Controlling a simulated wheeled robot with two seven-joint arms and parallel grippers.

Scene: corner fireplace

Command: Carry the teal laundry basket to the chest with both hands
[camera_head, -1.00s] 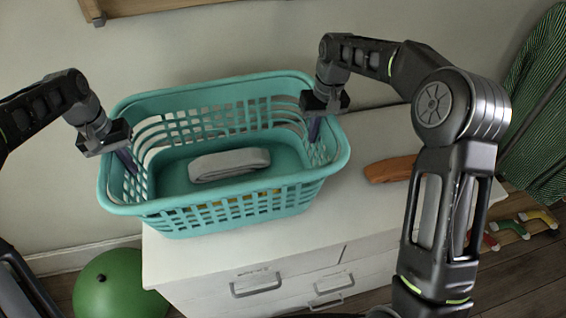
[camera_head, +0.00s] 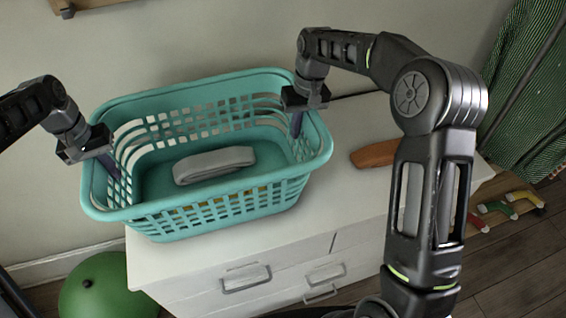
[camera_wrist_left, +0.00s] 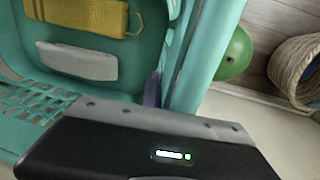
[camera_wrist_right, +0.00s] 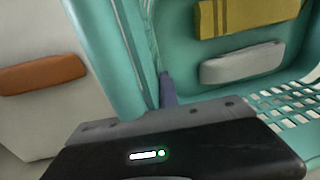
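The teal laundry basket (camera_head: 222,208) stands upright over the left part of the white chest's top (camera_head: 345,215); I cannot tell whether its base touches. A folded grey-white cloth (camera_head: 214,165) lies inside, with a yellow cloth (camera_wrist_left: 85,14) beside it in the left wrist view. My left gripper (camera_head: 110,165) is shut on the basket's left end wall, one purple finger inside. My right gripper (camera_head: 297,124) is shut likewise on the right end wall, one finger (camera_wrist_right: 167,90) inside. The outer fingers are hidden behind the walls.
An orange-brown object (camera_head: 377,153) lies on the chest top, right of the basket. A green ball (camera_head: 105,287) is on the floor at lower left. A woven basket (camera_wrist_left: 296,72) stands near it. A green striped cloth (camera_head: 530,90) and colourful items (camera_head: 497,207) are at right.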

